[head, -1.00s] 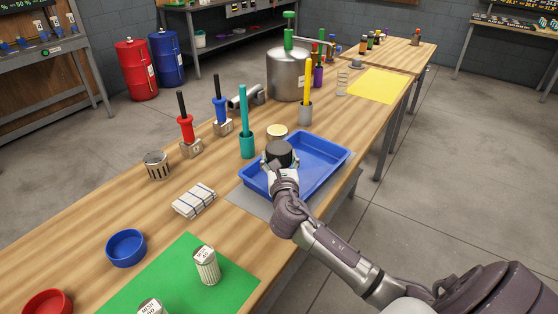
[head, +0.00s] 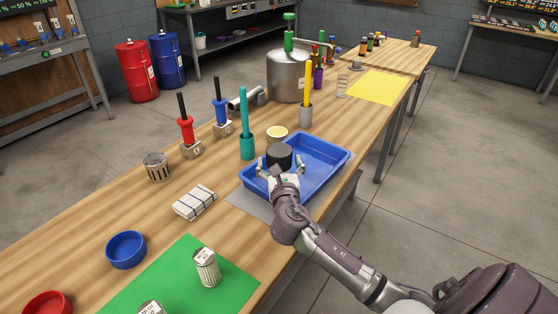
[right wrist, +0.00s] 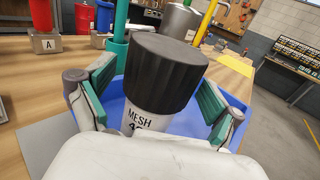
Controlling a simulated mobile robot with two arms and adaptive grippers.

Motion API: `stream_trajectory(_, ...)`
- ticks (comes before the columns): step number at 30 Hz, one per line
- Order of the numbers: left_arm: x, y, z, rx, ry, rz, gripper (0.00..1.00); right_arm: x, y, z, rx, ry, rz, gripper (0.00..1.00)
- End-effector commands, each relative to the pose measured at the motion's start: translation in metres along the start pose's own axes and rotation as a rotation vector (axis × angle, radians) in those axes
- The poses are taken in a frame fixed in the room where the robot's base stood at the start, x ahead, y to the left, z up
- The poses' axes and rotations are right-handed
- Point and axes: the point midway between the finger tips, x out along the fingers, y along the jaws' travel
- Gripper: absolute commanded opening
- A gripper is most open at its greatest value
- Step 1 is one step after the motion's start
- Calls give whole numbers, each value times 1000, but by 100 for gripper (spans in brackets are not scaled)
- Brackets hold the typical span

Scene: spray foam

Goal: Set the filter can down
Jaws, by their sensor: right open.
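The filter can (head: 279,155) has a black ribbed cap and a white body. In the right wrist view its body (right wrist: 148,122) reads "MESH" with a partly hidden number. It stands upright in the blue tray (head: 335,157); its base is hidden. My right gripper (head: 280,168) is open, with its green-padded fingers on either side of the can. In the right wrist view a gap shows between the can and each finger of the gripper (right wrist: 157,98). My left gripper is not in view.
A teal holder (head: 247,146) and a round cream-topped tin (head: 277,133) stand just behind the tray. A folded cloth (head: 195,202) lies to its left. Two mesh cans, one of them (head: 206,268) fully in view, stand on the green mat (head: 170,270). The tray's right part is empty.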

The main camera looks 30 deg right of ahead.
Motion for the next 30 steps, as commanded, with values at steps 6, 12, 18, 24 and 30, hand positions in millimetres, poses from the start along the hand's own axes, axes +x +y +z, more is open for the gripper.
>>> stream_trajectory(6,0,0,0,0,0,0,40,-47,0,-2,1,4,3,92)
stream_trajectory(12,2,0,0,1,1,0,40,-86,0,-1,2,4,1,92)
stream_trajectory(18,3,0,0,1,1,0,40,-106,0,0,1,1,0,92)
stream_trajectory(24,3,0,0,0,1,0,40,-110,0,0,1,1,-1,92)
stream_trajectory(30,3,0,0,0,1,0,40,-110,0,0,1,1,0,92)
